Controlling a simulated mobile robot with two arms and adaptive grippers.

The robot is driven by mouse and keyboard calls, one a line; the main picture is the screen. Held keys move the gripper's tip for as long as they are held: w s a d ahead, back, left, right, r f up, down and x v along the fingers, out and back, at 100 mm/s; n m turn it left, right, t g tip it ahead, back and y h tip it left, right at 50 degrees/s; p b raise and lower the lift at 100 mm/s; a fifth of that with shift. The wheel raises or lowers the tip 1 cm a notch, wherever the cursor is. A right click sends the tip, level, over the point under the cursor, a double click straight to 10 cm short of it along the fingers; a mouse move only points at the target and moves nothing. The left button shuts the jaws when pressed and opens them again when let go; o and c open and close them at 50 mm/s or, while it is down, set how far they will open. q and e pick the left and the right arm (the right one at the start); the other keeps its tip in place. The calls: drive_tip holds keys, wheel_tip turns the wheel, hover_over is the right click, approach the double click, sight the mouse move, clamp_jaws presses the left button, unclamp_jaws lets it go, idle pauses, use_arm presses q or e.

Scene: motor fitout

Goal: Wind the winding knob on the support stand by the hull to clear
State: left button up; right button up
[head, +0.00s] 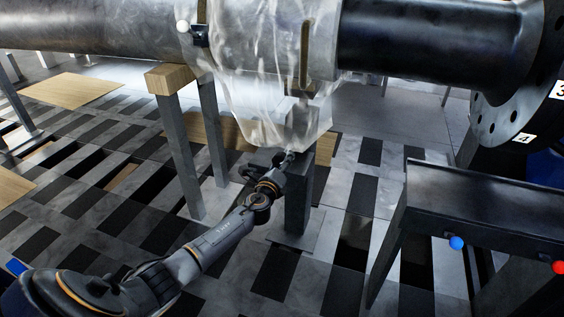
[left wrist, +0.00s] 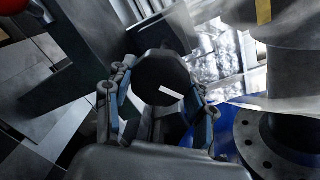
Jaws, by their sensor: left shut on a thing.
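The winding knob (left wrist: 160,77) is a dark round disc with a white index mark, in the middle of the left wrist view. My left gripper (left wrist: 164,92) has its fingers on both sides of it and is shut on it. In the head view my left gripper (head: 286,160) reaches the top of the grey support stand (head: 298,205), below the wrapped hull, and the knob cannot be made out there. The hull (head: 100,27) is a long dark horizontal cylinder with a translucent sheet (head: 262,90) around its middle. My right gripper is not in view.
A trestle with a wooden top block (head: 171,77) stands left of the stand. A dark bench (head: 475,200) with a blue ball (head: 456,243) and a red ball (head: 558,267) stands at the right. A bolted flange (head: 500,115) hangs behind it. The tiled floor has dark panels.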

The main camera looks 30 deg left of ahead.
use_arm(q)
drive_tip(key=shift+f+m, duration=0.2)
drive_tip(key=shift+m, duration=0.4)
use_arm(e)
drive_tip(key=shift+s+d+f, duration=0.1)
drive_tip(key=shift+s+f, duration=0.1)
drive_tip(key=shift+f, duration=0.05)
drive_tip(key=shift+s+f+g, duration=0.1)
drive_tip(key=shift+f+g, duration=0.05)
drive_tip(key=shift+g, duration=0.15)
use_arm(q)
drive_tip(key=o, duration=1.2)
drive_tip(key=shift+c, duration=0.2)
drive_tip(key=shift+r, duration=0.1)
drive_tip(key=shift+s, duration=0.15)
drive_tip(key=v, duration=1.1)
drive_tip(key=shift+s+d, duration=0.15)
drive_tip(key=shift+s, duration=0.25)
